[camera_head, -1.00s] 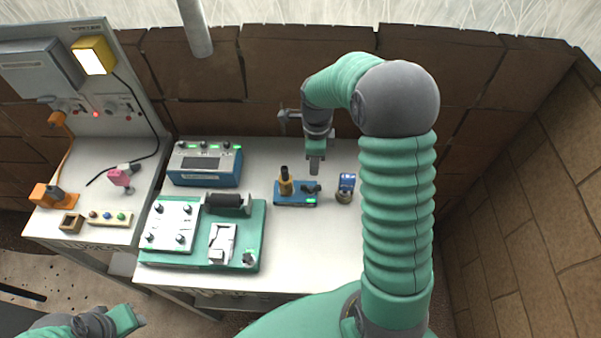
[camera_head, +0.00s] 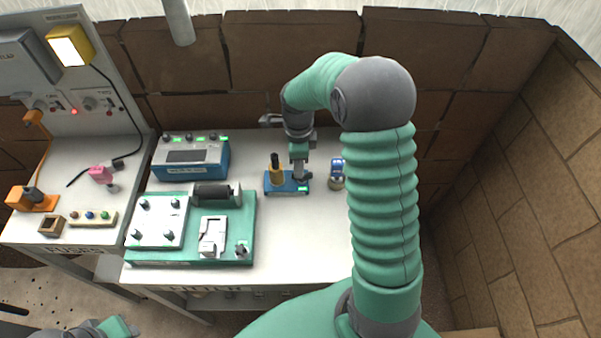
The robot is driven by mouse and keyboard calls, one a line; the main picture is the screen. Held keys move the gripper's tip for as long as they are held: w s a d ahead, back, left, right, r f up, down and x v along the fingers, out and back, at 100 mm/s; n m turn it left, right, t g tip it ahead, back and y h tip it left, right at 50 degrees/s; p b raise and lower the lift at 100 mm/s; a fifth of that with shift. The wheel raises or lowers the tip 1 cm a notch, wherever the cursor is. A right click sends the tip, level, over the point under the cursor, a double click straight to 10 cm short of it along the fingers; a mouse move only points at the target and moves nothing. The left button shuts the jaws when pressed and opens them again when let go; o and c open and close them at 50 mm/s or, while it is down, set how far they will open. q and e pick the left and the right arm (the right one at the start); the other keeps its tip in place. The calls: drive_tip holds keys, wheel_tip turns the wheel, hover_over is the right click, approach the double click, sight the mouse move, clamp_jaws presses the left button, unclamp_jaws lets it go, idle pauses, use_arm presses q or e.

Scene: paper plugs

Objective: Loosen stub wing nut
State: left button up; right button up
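A small blue fixture (camera_head: 272,190) sits on the white table, with a green light on its front. A yellow post with a black top (camera_head: 277,175) stands at its left end. The dark wing nut (camera_head: 306,178) is at its right end, mostly hidden by my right gripper. My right gripper (camera_head: 299,176) points down over that end, its fingertips at the wing nut. Contact and finger gap cannot be made out. My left gripper (camera_head: 122,328) is low at the bottom left, away from the table, partly cut off; its fingers are unclear.
A blue-and-silver round item (camera_head: 337,174) stands just right of the fixture. A blue box with a display (camera_head: 190,158) and a green board with white plates (camera_head: 245,222) lie to the left. A side panel bench (camera_head: 75,210) holds orange and pink parts. The table's front middle is clear.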

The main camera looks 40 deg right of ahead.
drive_tip(key=shift+a, duration=0.4)
drive_tip(key=shift+d+f+b, duration=0.45)
drive_tip(key=shift+d+f, duration=0.1)
drive_tip(key=shift+f, duration=0.3)
drive_tip(key=shift+d+f, duration=0.2)
drive_tip(key=shift+f, duration=0.4)
drive_tip(key=shift+a+f+b, duration=0.25)
drive_tip(key=shift+f+b, duration=0.1)
drive_tip(key=shift+b, duration=0.05)
drive_tip(key=shift+a+r, duration=0.1)
drive_tip(key=shift+a, duration=0.15)
drive_tip(key=shift+d, duration=0.15)
drive_tip(key=c, duration=0.5)
drive_tip(key=shift+d+f, duration=0.2)
drive_tip(key=shift+f, duration=0.05)
clamp_jaws()
use_arm(q)
drive_tip(key=shift+d+x, duration=0.2)
drive_tip(key=shift+x, duration=0.65)
